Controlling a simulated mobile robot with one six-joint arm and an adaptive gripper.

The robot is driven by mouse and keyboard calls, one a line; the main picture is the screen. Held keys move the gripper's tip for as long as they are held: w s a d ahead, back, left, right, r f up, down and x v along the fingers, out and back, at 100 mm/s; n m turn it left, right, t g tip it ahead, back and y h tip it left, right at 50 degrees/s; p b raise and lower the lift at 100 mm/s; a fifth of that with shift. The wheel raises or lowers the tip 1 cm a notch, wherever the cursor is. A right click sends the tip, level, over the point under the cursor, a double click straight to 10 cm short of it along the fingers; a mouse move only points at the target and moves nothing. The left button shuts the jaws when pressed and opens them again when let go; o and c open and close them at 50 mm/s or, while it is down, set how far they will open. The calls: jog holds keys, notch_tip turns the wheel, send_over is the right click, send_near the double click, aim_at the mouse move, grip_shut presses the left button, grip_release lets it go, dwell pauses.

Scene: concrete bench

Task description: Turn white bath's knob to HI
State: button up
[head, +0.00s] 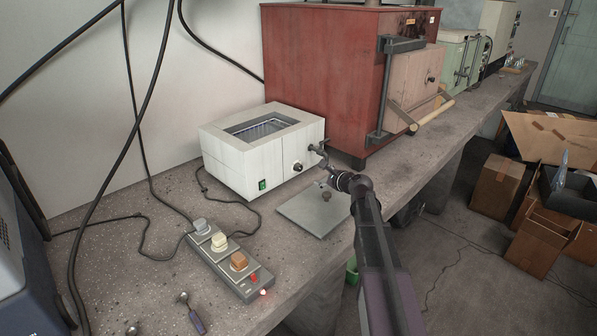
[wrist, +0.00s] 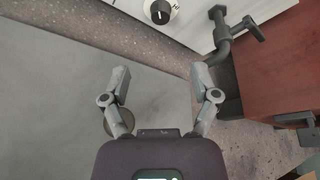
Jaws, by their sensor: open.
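The white bath (head: 232,162) stands on the bench against the wall, with an open basin on top and a green switch low on its front. Its black control knob (head: 297,167) is on the front, near the right end. In the wrist view the knob (wrist: 160,12) is at the top edge, its white pointer line roughly upright in the picture; the scale marks are too small to read. My gripper (wrist: 160,74) is open and empty, in front of the bath and apart from the knob. The knob lies beyond the gap between the fingertips.
A grey drain tap (wrist: 225,38) juts from the bath right of the knob, close to my right finger. A flat grey lid (head: 300,214) with a small knob lies below my gripper. A red furnace (head: 322,70) stands right; a power strip (head: 228,262) lies front left.

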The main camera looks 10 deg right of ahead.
aim_at(300, 168)
jog(key=shift+w, duration=0.1)
jog(key=b+x, duration=0.4)
jog(key=x, duration=0.9)
jog(key=shift+w+a, duration=0.15)
jog(key=shift+w, duration=0.15)
